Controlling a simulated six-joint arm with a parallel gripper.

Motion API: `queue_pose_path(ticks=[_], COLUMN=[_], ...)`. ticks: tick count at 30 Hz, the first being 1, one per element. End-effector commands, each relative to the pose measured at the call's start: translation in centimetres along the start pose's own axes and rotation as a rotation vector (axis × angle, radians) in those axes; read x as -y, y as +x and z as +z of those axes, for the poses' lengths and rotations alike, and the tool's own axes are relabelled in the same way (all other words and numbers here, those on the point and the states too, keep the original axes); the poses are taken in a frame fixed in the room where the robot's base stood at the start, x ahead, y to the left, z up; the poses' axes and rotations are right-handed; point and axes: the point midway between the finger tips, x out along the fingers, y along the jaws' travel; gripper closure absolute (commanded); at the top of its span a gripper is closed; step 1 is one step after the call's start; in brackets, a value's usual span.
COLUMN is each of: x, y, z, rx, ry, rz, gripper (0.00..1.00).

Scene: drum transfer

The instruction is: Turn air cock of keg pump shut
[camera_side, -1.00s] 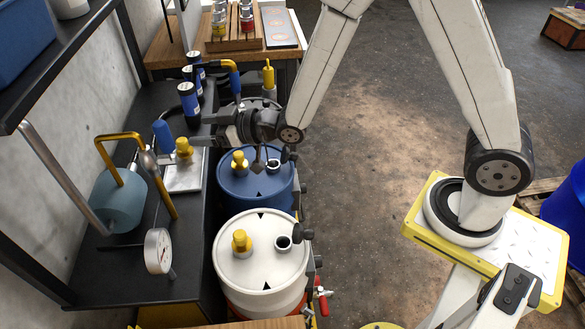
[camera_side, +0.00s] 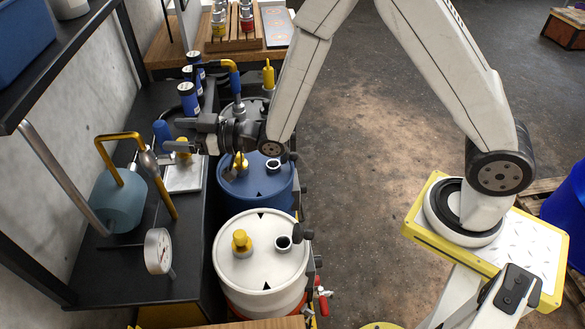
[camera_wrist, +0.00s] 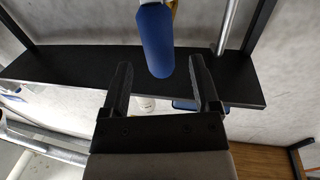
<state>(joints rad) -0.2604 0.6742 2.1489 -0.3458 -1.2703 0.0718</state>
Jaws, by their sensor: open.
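My gripper (camera_side: 172,135) is open above the bench, its fingers pointing left. Below the gripper is a yellow fitting (camera_side: 183,146) on a pale plate (camera_side: 184,178). I cannot tell for sure which part is the keg pump's air cock.
A teal tank (camera_side: 116,203) with a yellow pipe and a round gauge (camera_side: 158,250) stand on the black bench (camera_side: 130,278). A blue drum (camera_side: 258,190) and a white drum (camera_side: 262,268) stand beside it. Several blue canisters (camera_side: 189,98) are behind.

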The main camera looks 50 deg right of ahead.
Motion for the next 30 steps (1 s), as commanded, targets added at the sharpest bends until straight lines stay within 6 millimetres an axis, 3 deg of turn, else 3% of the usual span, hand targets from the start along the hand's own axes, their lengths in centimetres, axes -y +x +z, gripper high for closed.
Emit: queue_pose_path(ticks=[15,28,29,30], x=[0.0,0.0,0.0,0.0], y=[5.0,5.6,5.6,5.6], z=[0.0,0.0,0.0,0.0], rx=[-0.001,0.001,0.001,0.001], ry=[0.0,0.001,0.001,0.001], rz=[0.0,0.001,0.001,0.001], gripper=[0.21,0.21,0.24,0.37])
